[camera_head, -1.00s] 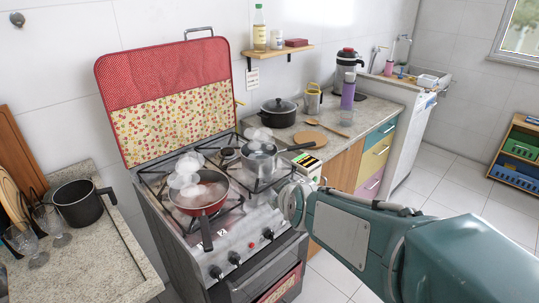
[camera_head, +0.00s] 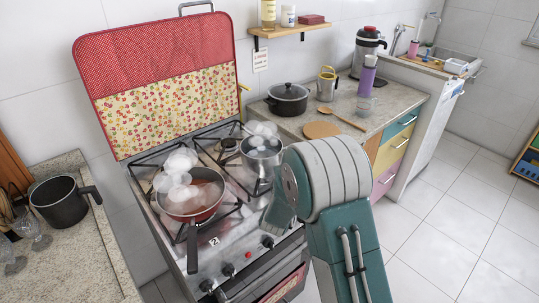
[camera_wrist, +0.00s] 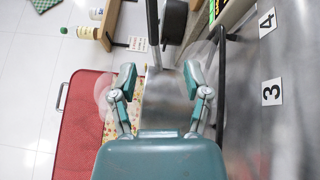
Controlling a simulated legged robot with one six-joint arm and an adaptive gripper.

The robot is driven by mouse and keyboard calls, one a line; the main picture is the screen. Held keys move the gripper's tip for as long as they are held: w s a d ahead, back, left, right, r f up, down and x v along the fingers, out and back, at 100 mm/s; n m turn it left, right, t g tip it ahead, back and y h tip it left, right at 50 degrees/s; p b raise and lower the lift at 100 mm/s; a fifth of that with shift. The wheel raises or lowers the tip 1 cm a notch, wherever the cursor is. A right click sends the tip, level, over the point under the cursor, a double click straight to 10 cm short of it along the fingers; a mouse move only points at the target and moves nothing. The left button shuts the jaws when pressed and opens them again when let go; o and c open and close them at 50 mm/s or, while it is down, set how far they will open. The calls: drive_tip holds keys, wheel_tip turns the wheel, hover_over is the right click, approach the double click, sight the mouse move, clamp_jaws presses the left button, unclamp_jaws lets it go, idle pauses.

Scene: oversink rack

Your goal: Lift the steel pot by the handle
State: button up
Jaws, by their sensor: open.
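The steel pot (camera_head: 262,160) stands on a back burner of the stove, with steam above it. My arm hides its right side and its handle in the head view. In the wrist view, the pot's grey steel side (camera_wrist: 168,100) shows between my fingers, and a long dark handle (camera_wrist: 152,35) runs toward the top edge. My gripper (camera_wrist: 160,78) is open, with its two green fingers apart and nothing visibly held. I cannot tell whether the fingers touch the pot. The fingertips are not clearly seen in the head view.
A steaming red pan (camera_head: 190,200) is on the front burner, its handle toward the stove front. A black lidded pot (camera_head: 288,100) and a round wooden board (camera_head: 322,130) are on the right counter. A red cover (camera_head: 150,60) stands behind the stove. A dark pot (camera_head: 60,205) is at left.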

drive_tip(key=x, duration=0.7)
drive_tip(key=a+x, duration=0.1)
drive_tip(key=x, duration=0.2)
drive_tip(key=shift+w+d+r, duration=0.1)
drive_tip(key=shift+w+r, duration=0.2)
drive_tip(key=shift+r, duration=0.05)
drive_tip(key=shift+c, duration=0.3)
drive_tip(key=shift+r, duration=0.1)
clamp_jaws()
